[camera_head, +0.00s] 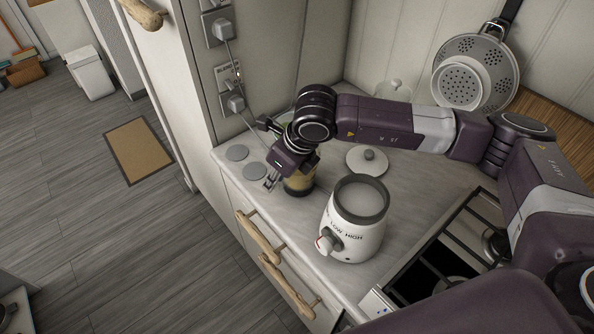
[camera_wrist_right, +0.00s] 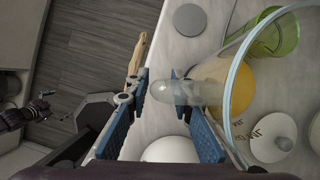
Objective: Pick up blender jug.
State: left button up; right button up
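The blender jug (camera_wrist_right: 236,75) looks like clear glass with a pale rim and a yellow-orange part, at the right of the right wrist view. In the head view its amber lower part (camera_head: 300,184) shows on the counter, with the rest mostly hidden behind my right gripper (camera_head: 270,155). In the right wrist view my right gripper (camera_wrist_right: 158,80) is open, with a clear rounded part (camera_wrist_right: 185,97), perhaps the jug's handle, between its fingers. I cannot tell if they touch it. My left gripper (camera_wrist_right: 38,108) seems to show small and dark over the floor in that view.
A green glass (camera_wrist_right: 278,35) is close by. A hob (camera_head: 450,255) is at right.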

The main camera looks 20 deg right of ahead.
jog(key=shift+c, duration=0.7)
grip_shut()
jog(key=shift+w+r, duration=0.15)
jog(key=shift+r, duration=0.05)
jog(key=shift+r, duration=0.1)
